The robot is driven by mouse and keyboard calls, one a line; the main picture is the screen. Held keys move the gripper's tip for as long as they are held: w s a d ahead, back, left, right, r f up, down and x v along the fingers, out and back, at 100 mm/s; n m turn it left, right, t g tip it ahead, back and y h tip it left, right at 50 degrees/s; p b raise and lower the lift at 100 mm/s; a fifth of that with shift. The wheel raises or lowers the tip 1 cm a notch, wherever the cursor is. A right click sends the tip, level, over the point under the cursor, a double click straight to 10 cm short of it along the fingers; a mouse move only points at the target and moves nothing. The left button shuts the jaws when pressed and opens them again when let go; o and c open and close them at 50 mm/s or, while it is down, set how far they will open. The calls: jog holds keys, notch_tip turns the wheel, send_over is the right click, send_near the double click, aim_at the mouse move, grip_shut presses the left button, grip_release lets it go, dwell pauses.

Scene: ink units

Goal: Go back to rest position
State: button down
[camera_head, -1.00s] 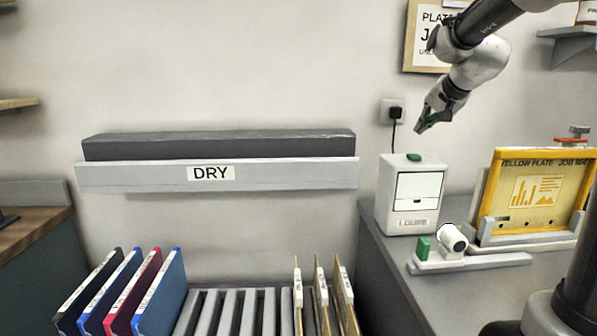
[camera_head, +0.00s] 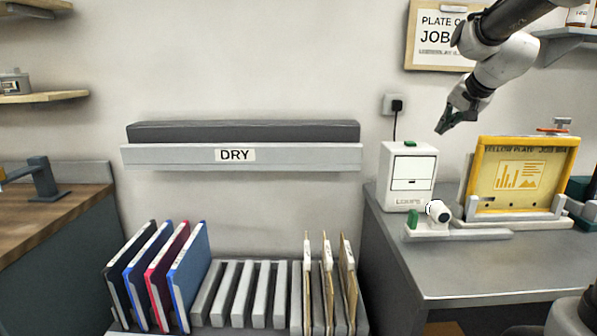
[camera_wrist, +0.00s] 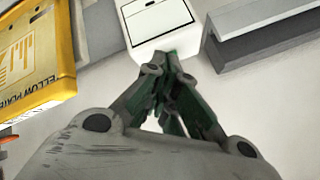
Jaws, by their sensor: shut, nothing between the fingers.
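My gripper (camera_head: 443,129) is at the upper right in the head view, hanging in the air in front of the wall, above and to the right of the white box. In the wrist view my gripper (camera_wrist: 170,66) has its green-padded fingertips together, with nothing held between them. The arm comes in from the top right corner.
The white box (camera_head: 425,167) with a green button stands on the grey counter (camera_head: 470,265). Right of it are a small white cylinder on a stand (camera_head: 437,210) and a yellow plate (camera_head: 485,178).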

jog(key=s+f+n+g, duration=0.1)
jog(key=s+f+n, duration=0.1)
jog(key=s, duration=0.9)
jog(key=s+a+f+n+g, duration=0.1)
jog(key=s+f, duration=0.4)
jog(key=s, duration=0.7)
jog(key=s+a+f+n+g+h, duration=0.1)
jog(key=s+f+n+g, duration=0.1)
jog(key=s, duration=0.9)
jog(key=shift+s+a+f+n+g, duration=0.25)
jog(key=shift+s+f+n+g, duration=0.15)
jog(key=shift+f+n, duration=0.65)
